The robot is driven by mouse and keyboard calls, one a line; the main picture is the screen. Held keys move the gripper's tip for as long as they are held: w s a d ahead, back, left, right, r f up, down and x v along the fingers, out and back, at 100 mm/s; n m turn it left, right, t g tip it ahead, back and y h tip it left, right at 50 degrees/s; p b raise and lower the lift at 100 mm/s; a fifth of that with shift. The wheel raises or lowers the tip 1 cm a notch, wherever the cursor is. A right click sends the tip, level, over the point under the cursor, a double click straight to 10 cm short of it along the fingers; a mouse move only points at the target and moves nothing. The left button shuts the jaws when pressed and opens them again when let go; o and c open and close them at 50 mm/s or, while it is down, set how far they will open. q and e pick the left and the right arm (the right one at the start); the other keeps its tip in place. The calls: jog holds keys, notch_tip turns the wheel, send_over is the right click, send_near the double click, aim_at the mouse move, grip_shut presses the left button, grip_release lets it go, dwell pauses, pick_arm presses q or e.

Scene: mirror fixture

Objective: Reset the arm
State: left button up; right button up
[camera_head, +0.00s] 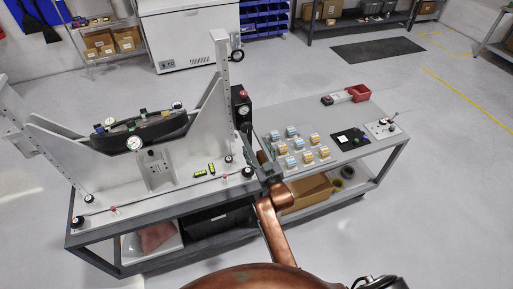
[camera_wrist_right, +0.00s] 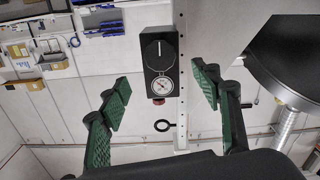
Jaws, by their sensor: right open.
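My right arm (camera_head: 274,228) reaches up from the bottom of the head view to the gap between the grey fixture and the side table. My right gripper (camera_head: 264,162) is at its end, small and dark. In the right wrist view its green fingers (camera_wrist_right: 160,92) are spread wide apart with nothing held. Beyond them is a black box with a dial gauge (camera_wrist_right: 161,60), mounted by a pale upright post (camera_wrist_right: 180,30); I cannot tell how far off it is. My left gripper is not in view.
The grey fixture (camera_head: 115,195) carries a black curved part (camera_head: 150,127) with a gauge. The side table (camera_head: 335,115) holds several small blue and orange blocks (camera_head: 295,145), a black pad (camera_head: 349,139) and a red tool (camera_head: 357,93). Open floor (camera_head: 450,200) lies to the right.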

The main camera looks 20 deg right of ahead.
jog(key=shift+f, duration=0.15)
jog(key=s+f+g+b, duration=0.1)
jog(key=s+f+g, duration=0.15)
jog(key=f, duration=1.15)
jog(key=s+f+g+b, duration=0.2)
jog(key=s+f, duration=0.1)
jog(key=f, duration=1.1)
jog(key=s+d+f+g+b, duration=0.1)
jog(key=s+f+g, duration=0.1)
jog(key=s+f, duration=0.65)
jog(key=s+d+f+g, duration=0.15)
jog(key=s+f, duration=0.35)
jog(key=f, duration=0.7)
jog(key=s+d+f+g+b, duration=0.2)
jog(key=s+f+g, duration=0.1)
jog(key=s+f, duration=1)
jog(key=s+d+f+g, duration=0.2)
jog(key=s+f, duration=0.2)
jog(key=s, duration=0.7)
jog(key=s+d+f+g+b, duration=0.1)
jog(key=s+f, duration=0.4)
jog(key=s, duration=0.6)
jog(key=s+d+f+m+g+b, duration=0.1)
jog(key=s+d+f+g, duration=0.2)
jog(key=s, duration=0.8)
jog(key=shift+f+h, duration=0.4)
jog(key=shift+f, duration=0.4)
